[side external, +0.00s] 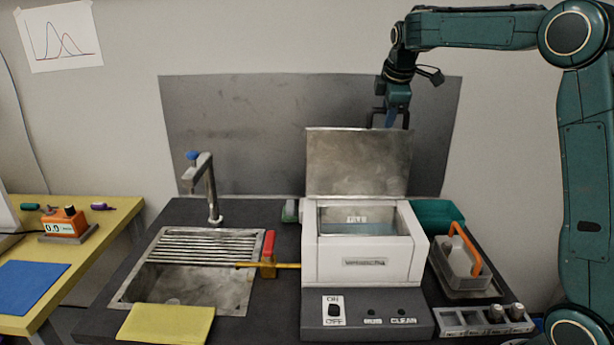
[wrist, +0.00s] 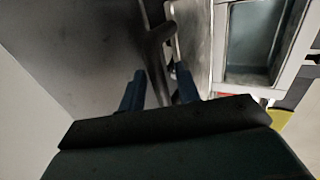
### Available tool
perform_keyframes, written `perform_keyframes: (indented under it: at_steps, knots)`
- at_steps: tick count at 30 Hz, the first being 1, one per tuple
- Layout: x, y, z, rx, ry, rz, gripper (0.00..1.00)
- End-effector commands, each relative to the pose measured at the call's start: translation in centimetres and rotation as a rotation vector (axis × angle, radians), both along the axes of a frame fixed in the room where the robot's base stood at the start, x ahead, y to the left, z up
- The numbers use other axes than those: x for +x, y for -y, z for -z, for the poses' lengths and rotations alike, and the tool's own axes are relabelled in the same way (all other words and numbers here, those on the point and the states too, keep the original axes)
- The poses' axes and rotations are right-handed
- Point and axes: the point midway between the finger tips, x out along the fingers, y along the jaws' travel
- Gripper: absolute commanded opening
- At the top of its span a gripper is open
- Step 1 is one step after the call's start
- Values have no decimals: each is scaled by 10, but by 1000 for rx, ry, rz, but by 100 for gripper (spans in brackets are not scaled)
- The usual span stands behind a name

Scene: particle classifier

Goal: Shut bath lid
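The ultrasonic bath (side external: 364,245) is a white box on a grey control base. Its metal lid (side external: 358,162) stands open, upright at the back of the bath; it also shows in the wrist view (wrist: 195,38). The basin (wrist: 250,40) is uncovered, with bluish liquid inside. My gripper (side external: 390,122) points down at the lid's top edge, right of its middle. In the wrist view my gripper's blue fingers (wrist: 158,85) are apart, with a dark bar (wrist: 157,45) running between them. I cannot tell whether they touch it.
A sink (side external: 195,275) with a tap (side external: 205,185) is left of the bath. A red-handled tool (side external: 268,250) stands between them. A caddy with an orange handle (side external: 470,245) and a row of small jars (side external: 490,318) are at the right. A grey panel (side external: 240,130) is close behind the lid.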

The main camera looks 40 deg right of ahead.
Motion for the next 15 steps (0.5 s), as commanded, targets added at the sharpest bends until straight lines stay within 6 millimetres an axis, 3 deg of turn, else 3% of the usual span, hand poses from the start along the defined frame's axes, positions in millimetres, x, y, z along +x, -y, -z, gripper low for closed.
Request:
perform_keyframes:
  at_steps: [3, 8, 15]
  knots:
    - [0, 0, 0, 0, 0, 0, 33]
    - [0, 0, 0, 0, 0, 0, 3]
    - [-1, -1, -1, 0, 0, 0, 3]
